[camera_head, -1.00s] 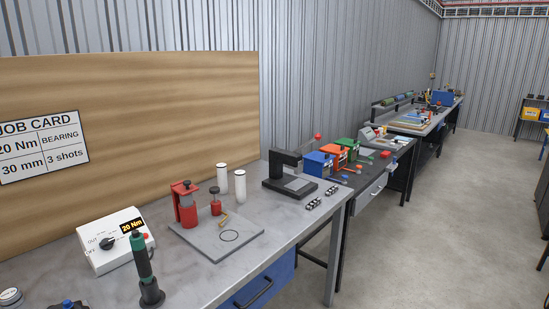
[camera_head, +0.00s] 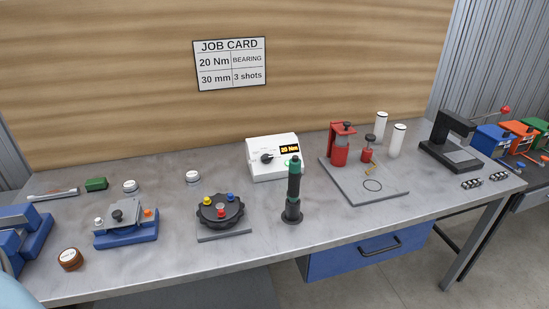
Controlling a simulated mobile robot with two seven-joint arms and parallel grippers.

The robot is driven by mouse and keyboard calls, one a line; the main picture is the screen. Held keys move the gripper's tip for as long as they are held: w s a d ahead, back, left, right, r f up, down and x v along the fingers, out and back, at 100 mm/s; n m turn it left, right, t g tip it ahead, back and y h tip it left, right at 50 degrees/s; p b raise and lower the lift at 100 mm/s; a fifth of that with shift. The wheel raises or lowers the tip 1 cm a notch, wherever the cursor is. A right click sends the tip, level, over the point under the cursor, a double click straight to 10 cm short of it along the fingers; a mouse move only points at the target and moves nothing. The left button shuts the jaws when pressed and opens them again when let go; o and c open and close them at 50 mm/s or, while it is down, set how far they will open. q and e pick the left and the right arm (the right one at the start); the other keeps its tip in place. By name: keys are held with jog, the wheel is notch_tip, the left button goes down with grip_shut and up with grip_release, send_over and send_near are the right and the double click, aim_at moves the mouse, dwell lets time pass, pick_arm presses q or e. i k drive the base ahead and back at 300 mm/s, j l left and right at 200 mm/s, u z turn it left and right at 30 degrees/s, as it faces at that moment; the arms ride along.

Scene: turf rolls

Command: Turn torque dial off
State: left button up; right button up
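The torque control box (camera_head: 272,168) is a white unit at the back of the grey workbench, against the wooden board. Its black dial (camera_head: 267,158) is on the left of the front face. An amber display (camera_head: 289,149) beside the dial reads 20 Nm. A green-and-black driver (camera_head: 293,192) stands upright in a black holder in front of the box and covers part of its right side. The dial's exact pointer setting is too small to tell. Neither of my grippers is in view.
A red press on a grey plate (camera_head: 385,193) stands right of the box. A black rotary fixture (camera_head: 220,210) and a blue clamp fixture (camera_head: 126,235) stand at the front left. The job card (camera_head: 231,64) hangs on the board. Bare bench (camera_head: 225,172) lies left of the box.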

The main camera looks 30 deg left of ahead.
aim_at(266, 159)
jog(key=j+u, duration=0.15)
jog(key=u, duration=0.75)
jog(key=i, duration=0.05)
